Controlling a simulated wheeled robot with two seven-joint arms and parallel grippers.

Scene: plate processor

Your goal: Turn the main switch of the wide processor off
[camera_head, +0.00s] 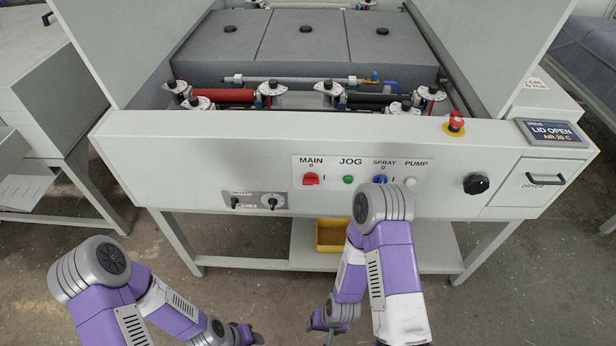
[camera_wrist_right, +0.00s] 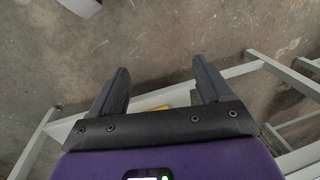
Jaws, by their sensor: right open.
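The wide processor (camera_head: 240,145) stands ahead with its front panel facing me and its lid open. Its main switch (camera_head: 311,179) is a red knob on the white label plate, under the word MAIN. The knob looks turned at an angle, but its exact setting is too small to tell. My left gripper (camera_head: 250,336) is low at the bottom of the head view, apart from the panel; its fingers are unclear. My right gripper (camera_wrist_right: 158,88) is open and empty over the floor in the right wrist view. In the head view it hangs low, below the panel.
Beside the main switch are a green JOG button (camera_head: 348,180), a blue SPRAY switch (camera_head: 380,179) and a PUMP control. A red emergency button (camera_head: 455,122) and a black knob (camera_head: 476,184) are further right. A yellow bin (camera_head: 330,236) sits on the lower shelf.

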